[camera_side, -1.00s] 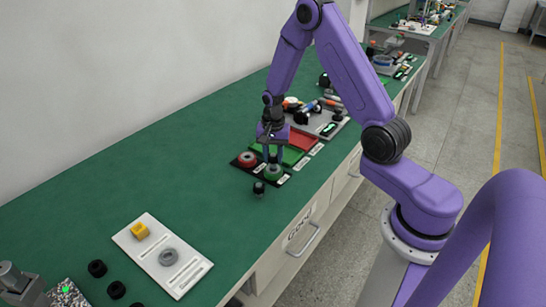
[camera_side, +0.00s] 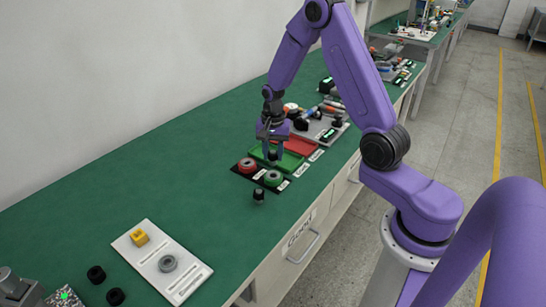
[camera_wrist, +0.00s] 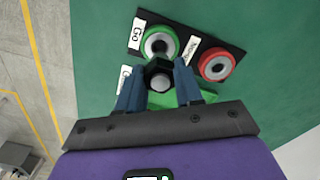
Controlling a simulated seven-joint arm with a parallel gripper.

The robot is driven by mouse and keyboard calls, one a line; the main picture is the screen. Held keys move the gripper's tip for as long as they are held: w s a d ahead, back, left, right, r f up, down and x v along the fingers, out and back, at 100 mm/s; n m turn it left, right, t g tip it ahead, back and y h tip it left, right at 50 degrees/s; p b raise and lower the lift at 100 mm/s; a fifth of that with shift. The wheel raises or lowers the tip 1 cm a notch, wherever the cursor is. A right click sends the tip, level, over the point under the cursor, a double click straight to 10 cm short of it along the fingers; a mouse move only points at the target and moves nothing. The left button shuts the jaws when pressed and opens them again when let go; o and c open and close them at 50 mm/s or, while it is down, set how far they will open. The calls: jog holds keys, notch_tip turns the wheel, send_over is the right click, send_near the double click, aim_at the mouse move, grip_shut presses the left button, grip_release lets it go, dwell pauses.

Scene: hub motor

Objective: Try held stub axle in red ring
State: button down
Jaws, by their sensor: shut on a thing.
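My gripper (camera_side: 273,153) is shut on a dark stub axle. In the wrist view the axle (camera_wrist: 159,78) sits between the two blue fingers, black with a grey round end facing the camera. The red ring (camera_side: 246,165) lies on a black plate, left of the green ring (camera_side: 273,178) in the side view. In the wrist view the red ring (camera_wrist: 217,65) is right of the axle, and the green ring (camera_wrist: 160,42) is just above it. The axle is apart from the red ring and appears above the plate; its exact height is unclear.
A small black part (camera_side: 258,196) stands on the green bench in front of the green ring. Green (camera_side: 285,160) and red (camera_side: 300,146) trays lie behind the plate. A white fixture (camera_side: 162,262) is at front left. The bench left of the plate is clear.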

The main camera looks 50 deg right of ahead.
jog(key=shift+r, duration=0.35)
